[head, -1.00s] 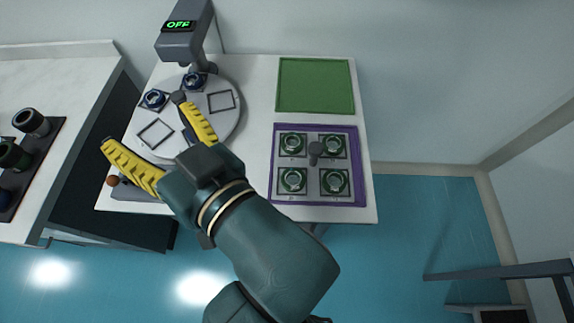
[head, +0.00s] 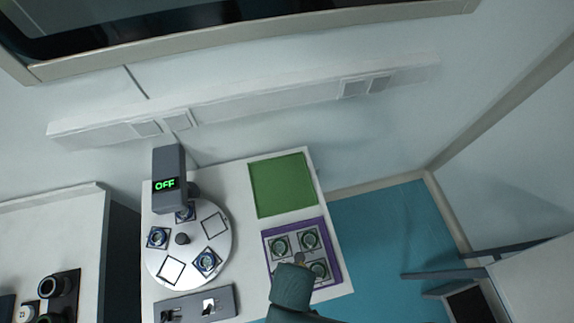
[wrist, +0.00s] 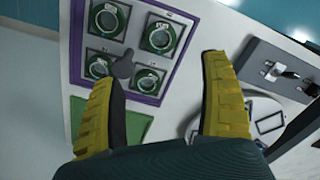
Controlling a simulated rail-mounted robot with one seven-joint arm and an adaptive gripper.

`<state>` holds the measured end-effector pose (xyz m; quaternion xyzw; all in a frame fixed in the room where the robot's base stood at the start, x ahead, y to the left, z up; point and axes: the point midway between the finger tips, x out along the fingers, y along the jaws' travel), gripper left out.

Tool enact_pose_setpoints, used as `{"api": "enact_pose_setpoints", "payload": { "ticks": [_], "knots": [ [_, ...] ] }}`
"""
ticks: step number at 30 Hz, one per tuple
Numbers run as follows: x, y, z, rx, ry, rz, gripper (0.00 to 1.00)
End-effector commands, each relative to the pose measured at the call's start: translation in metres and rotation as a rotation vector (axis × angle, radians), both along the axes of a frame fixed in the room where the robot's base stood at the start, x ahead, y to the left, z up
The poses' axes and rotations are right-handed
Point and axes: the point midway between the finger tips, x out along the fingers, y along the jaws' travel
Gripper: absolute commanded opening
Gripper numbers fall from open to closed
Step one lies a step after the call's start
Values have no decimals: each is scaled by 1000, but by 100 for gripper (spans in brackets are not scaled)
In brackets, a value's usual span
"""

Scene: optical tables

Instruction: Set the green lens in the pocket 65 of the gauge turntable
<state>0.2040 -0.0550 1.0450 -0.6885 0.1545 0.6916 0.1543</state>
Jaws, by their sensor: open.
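The gauge turntable (head: 224,250) is a pale disc with blue-ringed lenses in three pockets. Its pockets at the upper right (head: 214,225) and lower left (head: 171,270) are bare. Pocket numbers are too small to read. Green lenses (head: 310,240) sit in a purple-rimmed tray (head: 325,230); my arm covers part of it in the head view. The wrist view shows a green lens (wrist: 148,78) in every tray place. My gripper (wrist: 165,70) is open and empty, its yellow fingers apart near the tray. In the head view the fingers are hidden.
A dark knob (wrist: 124,66) stands up mid-tray, close to the left finger in the wrist view. A grey gauge head reading OFF (head: 167,184) overhangs the turntable's back. A green mat (head: 283,185) lies clear behind the tray. A grey switch box (head: 197,303) stands in front of the turntable.

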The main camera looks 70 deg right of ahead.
Motion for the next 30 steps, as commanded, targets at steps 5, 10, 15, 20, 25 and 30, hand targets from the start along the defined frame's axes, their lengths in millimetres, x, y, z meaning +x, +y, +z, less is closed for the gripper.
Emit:
{"api": "enact_pose_setpoints", "payload": {
  "ticks": [5, 10, 15, 20, 25, 30],
  "knots": [
    [0, 0, -36, 0, 3, 1, 78],
    [1, 0, -78, 0, 0, 1, 78],
    [1, -1, -107, 0, -1, 1, 78],
    [4, -2, -123, 0, -2, -1, 78],
    [7, -6, -154, 0, -1, 0, 78],
    [7, -6, -165, 0, -3, 1, 78]
  ]
}}
